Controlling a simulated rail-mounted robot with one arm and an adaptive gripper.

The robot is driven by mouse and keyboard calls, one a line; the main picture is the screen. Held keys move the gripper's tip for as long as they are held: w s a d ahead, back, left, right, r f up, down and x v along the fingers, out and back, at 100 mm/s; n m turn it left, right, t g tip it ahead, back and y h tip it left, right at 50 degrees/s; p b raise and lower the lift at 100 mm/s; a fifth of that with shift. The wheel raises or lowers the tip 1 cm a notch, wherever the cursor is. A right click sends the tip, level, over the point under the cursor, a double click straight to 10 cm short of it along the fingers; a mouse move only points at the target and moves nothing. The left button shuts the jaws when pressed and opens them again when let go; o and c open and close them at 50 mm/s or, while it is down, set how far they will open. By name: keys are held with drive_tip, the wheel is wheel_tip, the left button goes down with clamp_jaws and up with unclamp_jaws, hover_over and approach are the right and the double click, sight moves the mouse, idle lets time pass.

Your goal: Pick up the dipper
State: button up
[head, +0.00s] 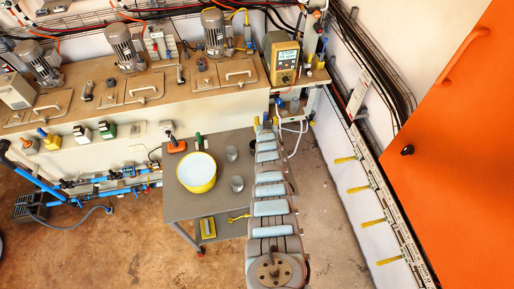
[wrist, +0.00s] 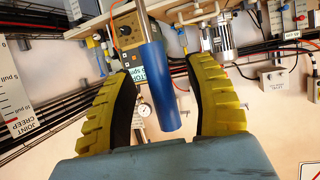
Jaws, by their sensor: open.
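A blue cylinder (wrist: 158,88), which may be the dipper's handle, stands between the fingers of my gripper (wrist: 160,65) in the wrist view. A gap shows on each side of it, and the gripper is open. I cannot tell its depth relative to the fingertips. In the head view my gripper (head: 266,121) is at the far end of my arm, by the right end of the long bench. No dipper can be made out clearly there; my arm hides part of that spot.
A grey table (head: 190,205) left of my arm holds a yellow-rimmed bowl (head: 197,172), metal cups (head: 237,184) and a red-and-black tool (head: 174,143). A yellow control box (head: 284,62) stands on the bench (head: 180,100) just beyond my gripper. An orange panel (head: 460,120) is at right.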

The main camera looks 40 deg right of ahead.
idle(0.3)
clamp_jaws()
idle(0.5)
